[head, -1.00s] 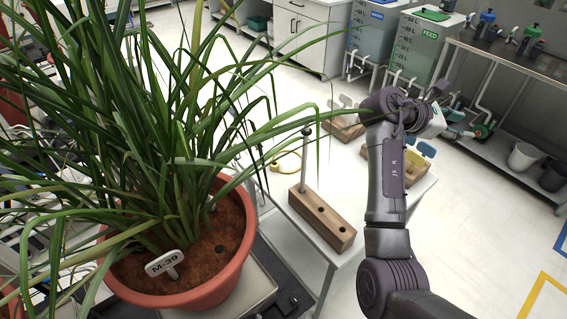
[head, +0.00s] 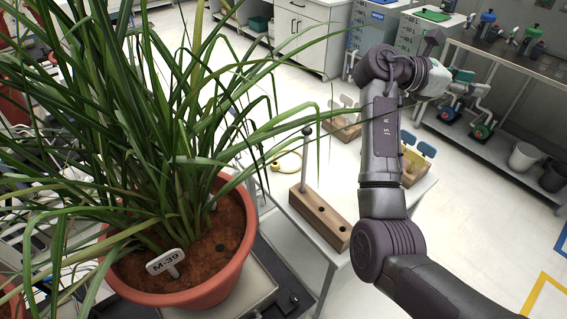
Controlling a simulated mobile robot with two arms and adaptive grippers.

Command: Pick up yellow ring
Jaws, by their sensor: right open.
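My right gripper (head: 446,62) is at the end of the arm coming in from the lower right. It is open and empty, up and to the right of the ring in the picture and well apart from it. The wrist partly hides it. My left gripper is not in view.
A large potted plant (head: 205,290) with an M-39 label fills the left side. A wooden block (head: 322,220) with a rod stands near the ring. Another wooden holder (head: 414,170) is partly behind my arm. Open floor lies to the right.

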